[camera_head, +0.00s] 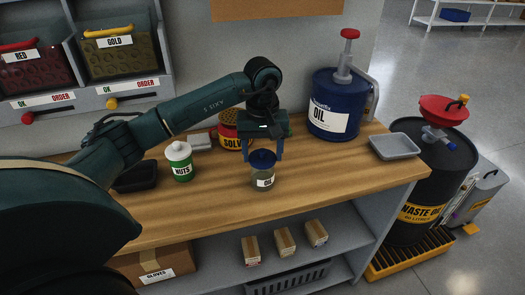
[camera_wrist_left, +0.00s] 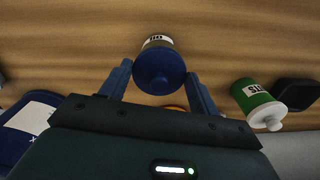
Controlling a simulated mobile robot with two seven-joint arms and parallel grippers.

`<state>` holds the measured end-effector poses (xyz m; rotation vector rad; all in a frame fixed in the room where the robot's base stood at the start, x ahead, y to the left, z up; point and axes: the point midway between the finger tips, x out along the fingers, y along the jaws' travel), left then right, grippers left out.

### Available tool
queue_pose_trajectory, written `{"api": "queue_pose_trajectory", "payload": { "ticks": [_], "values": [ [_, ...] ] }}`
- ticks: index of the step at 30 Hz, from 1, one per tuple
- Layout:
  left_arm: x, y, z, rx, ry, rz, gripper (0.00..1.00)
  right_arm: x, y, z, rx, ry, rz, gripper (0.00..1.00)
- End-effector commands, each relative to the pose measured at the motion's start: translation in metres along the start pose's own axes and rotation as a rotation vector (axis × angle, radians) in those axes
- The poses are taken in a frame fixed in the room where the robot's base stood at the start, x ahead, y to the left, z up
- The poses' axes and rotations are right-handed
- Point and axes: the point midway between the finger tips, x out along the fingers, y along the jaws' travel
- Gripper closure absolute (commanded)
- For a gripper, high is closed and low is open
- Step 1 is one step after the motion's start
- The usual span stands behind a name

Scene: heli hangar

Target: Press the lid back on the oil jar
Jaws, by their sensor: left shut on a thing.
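The oil jar (camera_head: 263,179) is a small clear-grey jar with a white OIL label, upright on the wooden workbench near its front edge. Its blue lid (camera_head: 262,157) is at the jar's top, in line with it; I cannot tell whether it is fully seated. My left gripper (camera_head: 263,154) comes down from above and is shut on the lid, one finger at each side. In the left wrist view the lid (camera_wrist_left: 160,69) lies between the fingertips (camera_wrist_left: 159,78), with the jar (camera_wrist_left: 157,42) partly hidden behind it. My right gripper is not in view.
A green NUTS jar (camera_head: 179,162) stands left of the oil jar. A SOLV can (camera_head: 229,132) stands behind, partly hidden by my arm. A large blue OIL drum with a pump (camera_head: 332,110) and a grey tray (camera_head: 394,147) are at right. The bench right of the jar is clear.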

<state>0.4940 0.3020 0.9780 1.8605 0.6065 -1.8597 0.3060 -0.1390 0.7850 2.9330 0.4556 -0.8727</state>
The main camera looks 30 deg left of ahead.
Motion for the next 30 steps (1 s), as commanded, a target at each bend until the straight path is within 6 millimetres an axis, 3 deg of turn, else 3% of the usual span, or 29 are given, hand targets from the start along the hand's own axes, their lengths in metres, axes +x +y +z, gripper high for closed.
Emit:
{"api": "queue_pose_trajectory", "payload": {
  "ticks": [30],
  "values": [
    [0.0022, 0.0, -0.0002, 0.0, 0.0, 0.001, 0.59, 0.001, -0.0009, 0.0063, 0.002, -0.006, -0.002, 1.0]
  ]
}}
